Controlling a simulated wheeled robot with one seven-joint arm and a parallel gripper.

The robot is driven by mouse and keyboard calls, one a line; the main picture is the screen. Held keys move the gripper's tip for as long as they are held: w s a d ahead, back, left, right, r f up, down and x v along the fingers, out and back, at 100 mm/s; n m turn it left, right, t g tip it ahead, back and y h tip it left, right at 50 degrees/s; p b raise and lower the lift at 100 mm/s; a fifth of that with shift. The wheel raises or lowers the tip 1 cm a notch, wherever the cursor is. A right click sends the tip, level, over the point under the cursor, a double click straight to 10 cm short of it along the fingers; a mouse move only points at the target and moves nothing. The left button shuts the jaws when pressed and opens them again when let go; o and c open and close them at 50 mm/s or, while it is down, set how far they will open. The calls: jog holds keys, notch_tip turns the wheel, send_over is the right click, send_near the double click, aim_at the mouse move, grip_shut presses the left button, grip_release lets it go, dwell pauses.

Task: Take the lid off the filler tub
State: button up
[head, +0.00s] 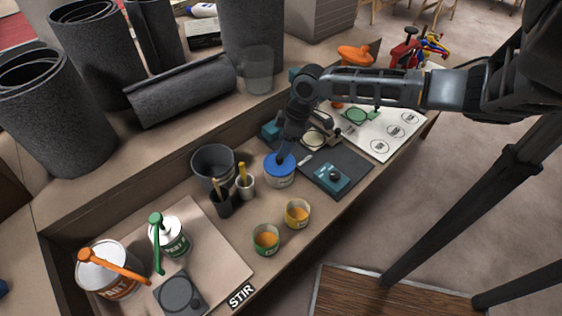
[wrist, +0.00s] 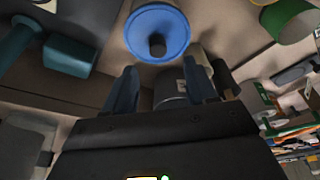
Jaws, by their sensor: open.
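The filler tub (head: 279,180) is a pale tub standing on the bench in the head view. Its round blue lid (head: 271,168) sits on top. In the wrist view the blue lid (wrist: 136,32) shows a dark round knob (wrist: 157,45) in its middle. My gripper (head: 287,148) points down over the lid and partly hides it. In the wrist view my gripper (wrist: 160,70) has its two fingers apart, with the knob just beyond the tips. Nothing is held. Whether the fingertips touch the lid cannot be told.
A dark bucket (head: 212,162) and brush cups (head: 222,204) stand left of the tub. Two small orange-filled cups (head: 266,238) (head: 297,213) stand in front. A dark mat with a teal tool (head: 332,177) lies to the right. Paint cans (head: 107,271) stand at the left end.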

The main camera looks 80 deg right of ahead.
aim_at(280, 161)
jog(key=x, duration=0.6)
jog(key=shift+s+d, duration=0.15)
grip_shut()
dwell(0.4)
